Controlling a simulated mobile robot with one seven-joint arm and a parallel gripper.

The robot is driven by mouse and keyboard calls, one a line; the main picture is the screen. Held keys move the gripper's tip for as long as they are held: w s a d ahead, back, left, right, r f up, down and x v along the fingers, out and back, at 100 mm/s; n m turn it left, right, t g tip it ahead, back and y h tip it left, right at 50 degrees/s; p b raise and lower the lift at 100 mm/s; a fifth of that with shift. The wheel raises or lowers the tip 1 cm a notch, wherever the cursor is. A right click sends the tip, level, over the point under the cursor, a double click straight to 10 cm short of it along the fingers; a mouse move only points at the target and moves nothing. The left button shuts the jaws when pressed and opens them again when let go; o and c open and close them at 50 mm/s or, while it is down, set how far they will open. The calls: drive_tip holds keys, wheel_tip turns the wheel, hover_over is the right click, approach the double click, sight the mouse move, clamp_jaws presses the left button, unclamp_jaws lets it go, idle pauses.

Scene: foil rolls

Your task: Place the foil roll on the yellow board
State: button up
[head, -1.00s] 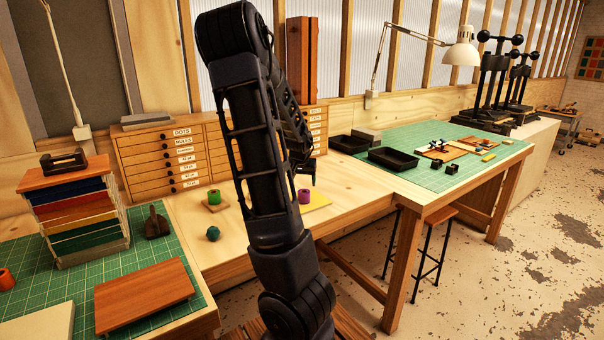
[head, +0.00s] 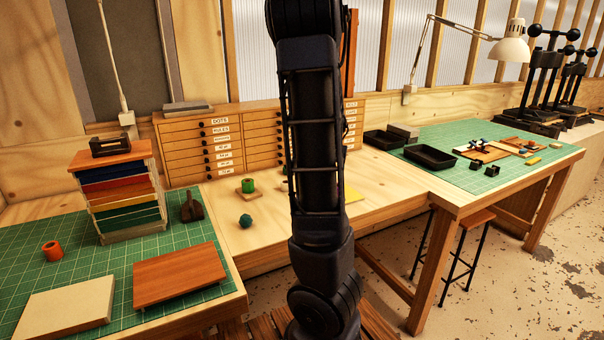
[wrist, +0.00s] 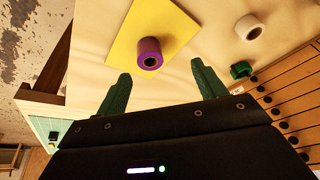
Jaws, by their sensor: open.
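In the wrist view a purple-sided foil roll (wrist: 149,55) stands upright on the yellow board (wrist: 183,27), close to the board's near edge. My gripper (wrist: 160,75) is open and empty, its two green fingers apart and pointing toward the board. The roll lies ahead of the fingers, and nothing is held between them. In the head view my arm hides the purple roll and the gripper. Only the right part of the yellow board (head: 353,195) shows beside the arm.
In the wrist view a pale roll (wrist: 249,27) and a green piece (wrist: 240,70) lie near the drawers (wrist: 290,90). An orange roll (head: 52,251) stands on the left mat.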

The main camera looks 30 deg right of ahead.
drive_tip(key=s+a+r+n+y, duration=0.2)
drive_tip(key=s+a+r, duration=0.1)
drive_tip(key=a, duration=0.6)
drive_tip(key=s+a+r+n+y, duration=0.2)
drive_tip(key=s+a+r, duration=0.2)
drive_tip(key=a, duration=0.5)
drive_tip(key=s+a+r+n+h, duration=0.1)
drive_tip(key=s+a+r+n, duration=0.1)
drive_tip(key=s+a, duration=0.4)
drive_tip(key=s+a+r+n+t, duration=0.1)
drive_tip(key=s+a+r+n, duration=0.1)
drive_tip(key=s+a, duration=0.4)
drive_tip(key=s+r, duration=0.1)
drive_tip(key=s, duration=0.1)
drive_tip(key=shift+s+r+n+h, duration=0.2)
drive_tip(key=shift+s+n+h, duration=0.1)
drive_tip(key=shift+s+h, duration=0.1)
